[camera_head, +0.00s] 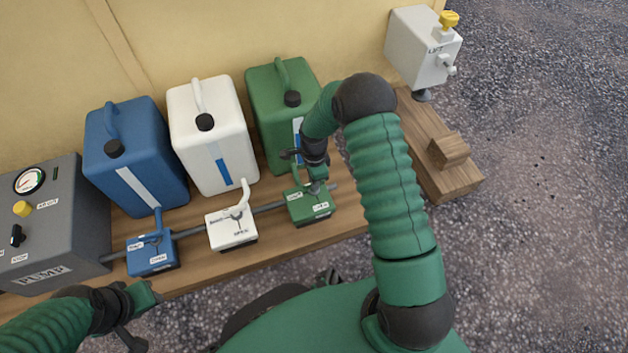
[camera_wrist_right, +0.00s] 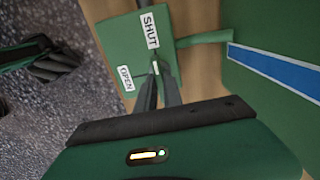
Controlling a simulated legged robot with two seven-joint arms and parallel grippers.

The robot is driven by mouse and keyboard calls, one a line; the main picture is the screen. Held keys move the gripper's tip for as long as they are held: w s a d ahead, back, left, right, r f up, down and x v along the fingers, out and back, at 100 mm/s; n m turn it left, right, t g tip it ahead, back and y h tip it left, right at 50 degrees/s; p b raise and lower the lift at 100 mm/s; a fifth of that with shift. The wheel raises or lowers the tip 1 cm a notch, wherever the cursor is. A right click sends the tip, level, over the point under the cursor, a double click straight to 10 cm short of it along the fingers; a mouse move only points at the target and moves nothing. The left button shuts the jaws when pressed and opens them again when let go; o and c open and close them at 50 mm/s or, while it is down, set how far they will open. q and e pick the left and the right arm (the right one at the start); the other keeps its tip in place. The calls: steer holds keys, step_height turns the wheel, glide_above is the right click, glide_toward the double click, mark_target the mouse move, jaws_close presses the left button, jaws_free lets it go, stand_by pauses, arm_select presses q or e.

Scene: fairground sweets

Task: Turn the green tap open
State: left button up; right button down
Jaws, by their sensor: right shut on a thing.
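The green tap (camera_head: 309,208) is a green block with SHUT and OPEN labels, on the pipe in front of the green canister. My right gripper (camera_head: 314,187) is over the tap from above. The fingers hide part of the handle. My left gripper (camera_head: 146,297) is low at the left, away from the taps; its finger opening is unclear.
Blue (camera_head: 130,150), white (camera_head: 208,130) and green (camera_head: 268,100) canisters stand behind the taps. The white tap (camera_head: 232,230) and blue tap (camera_head: 152,258) are to the left, beyond them a grey pump (camera_head: 60,220). A lift box (camera_head: 415,45) and wooden block (camera_head: 448,150) are right.

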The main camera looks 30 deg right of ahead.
steer(key=shift+r+n+p, duration=0.15)
steer(key=shift+n+p, duration=0.25)
steer(key=shift+p, duration=0.25)
steer(key=n+p, duration=0.5)
steer(key=p, duration=0.1)
steer(key=shift+r+n, duration=0.1)
steer(key=shift+n, duration=0.2)
steer(key=shift+n+p, duration=0.8)
steer(key=n+p, duration=0.2)
steer(key=n, duration=0.2)
steer(key=shift+n+p, duration=0.3)
steer(key=n+p, duration=0.1)
steer(key=n, duration=0.2)
steer(key=shift+f, duration=0.2)
steer(key=shift+n+p, duration=0.35)
steer(key=shift+n, duration=0.85)
steer(key=shift+f, duration=0.1)
